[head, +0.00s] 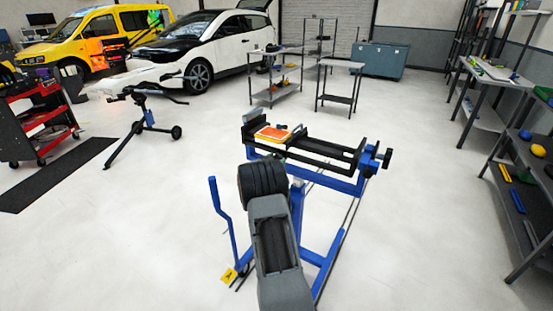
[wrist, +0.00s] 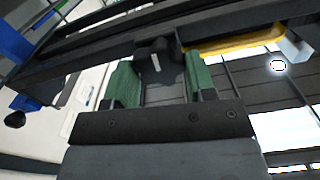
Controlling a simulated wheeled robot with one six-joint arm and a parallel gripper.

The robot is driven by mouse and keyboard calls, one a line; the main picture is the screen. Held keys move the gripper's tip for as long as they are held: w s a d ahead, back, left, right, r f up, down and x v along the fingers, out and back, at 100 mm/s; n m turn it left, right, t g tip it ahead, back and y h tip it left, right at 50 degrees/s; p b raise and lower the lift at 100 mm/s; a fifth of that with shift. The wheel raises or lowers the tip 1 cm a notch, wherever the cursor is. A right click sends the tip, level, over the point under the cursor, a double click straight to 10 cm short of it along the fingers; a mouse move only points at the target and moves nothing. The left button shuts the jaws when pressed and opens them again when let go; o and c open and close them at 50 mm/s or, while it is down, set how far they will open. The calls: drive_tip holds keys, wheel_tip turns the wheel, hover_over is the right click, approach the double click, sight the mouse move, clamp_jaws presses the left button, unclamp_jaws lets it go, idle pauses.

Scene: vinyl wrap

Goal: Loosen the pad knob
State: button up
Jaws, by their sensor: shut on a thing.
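My gripper (wrist: 158,82) shows in the wrist view with its two green-padded fingers on either side of a dark knob (wrist: 152,58), and it is shut on it. The knob sits under a dark rail (wrist: 105,50) of the blue and black stand. In the head view the stand's black rails (head: 325,152) run across a blue frame (head: 340,182). My arm hides the gripper and the held knob there. An orange and white pad-like piece (head: 272,134) lies at the left end of the rails.
Black knobs (head: 386,158) stick out at the stand's right end. A blue upright bar (head: 219,210) rises left of my arm. A red tool cart (head: 40,122) and a second stand (head: 145,118) are farther left. Shelves (head: 520,165) line the right. Open floor surrounds the stand.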

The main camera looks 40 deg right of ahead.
drive_tip(key=shift+f+n, duration=0.15)
drive_tip(key=shift+n, duration=0.45)
drive_tip(key=o, duration=0.6)
drive_tip(key=shift+a, duration=0.1)
drive_tip(key=o, duration=0.3)
drive_tip(key=v, duration=1.3)
drive_tip(key=shift+a, duration=0.35)
